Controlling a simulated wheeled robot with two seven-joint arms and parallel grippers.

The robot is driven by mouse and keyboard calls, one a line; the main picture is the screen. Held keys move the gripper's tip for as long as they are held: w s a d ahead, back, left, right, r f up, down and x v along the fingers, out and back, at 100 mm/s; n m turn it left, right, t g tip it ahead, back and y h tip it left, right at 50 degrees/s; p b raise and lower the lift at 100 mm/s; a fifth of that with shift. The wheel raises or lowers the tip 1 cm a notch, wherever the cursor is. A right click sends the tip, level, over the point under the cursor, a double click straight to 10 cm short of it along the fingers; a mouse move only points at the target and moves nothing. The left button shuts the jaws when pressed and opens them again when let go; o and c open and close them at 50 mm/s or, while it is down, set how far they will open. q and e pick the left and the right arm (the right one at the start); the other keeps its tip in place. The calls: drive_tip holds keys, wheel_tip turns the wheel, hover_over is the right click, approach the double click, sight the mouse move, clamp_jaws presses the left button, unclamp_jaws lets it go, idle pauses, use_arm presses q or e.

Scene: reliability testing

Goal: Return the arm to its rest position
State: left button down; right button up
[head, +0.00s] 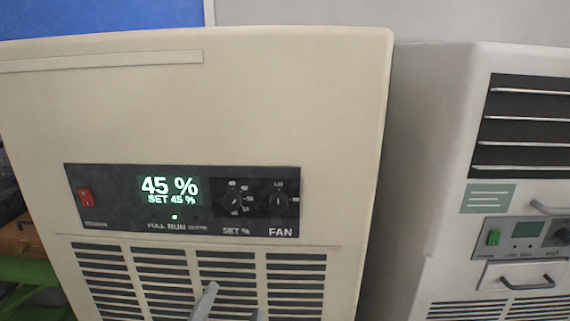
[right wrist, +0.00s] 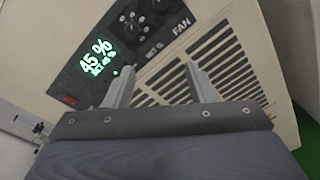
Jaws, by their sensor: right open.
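My right gripper (head: 232,303) shows at the bottom edge of the head view, in front of the vent slats of a beige machine (head: 200,100). In the right wrist view its two grey fingers (right wrist: 160,88) are apart with nothing between them. They point toward the machine's front, below its dark control panel (head: 130,215). The panel has a lit display (head: 169,188) reading 45 % and SET 45 %, a red switch (head: 85,198) and two knobs. Whether the fingers touch the front cannot be told. My left gripper is not in view.
A second light-coloured machine (head: 455,150) stands at the right, with dark louvres (head: 525,125), a green switch (head: 493,237) and drawer handles. A green and brown structure (head: 22,240) is at the left edge. A grey wall (head: 420,18) and blue panel (head: 100,14) are behind.

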drive_tip(key=w+d+f+m+g+h, duration=0.1)
drive_tip(key=d+f+m+g, duration=0.6)
drive_tip(key=d, duration=0.5)
drive_tip(key=w+d+f+m+g+h, duration=0.1)
drive_tip(key=d+f+m+g, duration=0.3)
drive_tip(key=d+f+m, duration=0.55)
drive_tip(key=s+d+f+m+y, duration=0.4)
drive_tip(key=s+m+y, duration=0.3)
drive_tip(key=m, duration=0.6)
drive_tip(key=shift+s+d+g, duration=0.15)
drive_tip(key=shift+d+g, duration=0.15)
drive_tip(key=shift+d, duration=0.4)
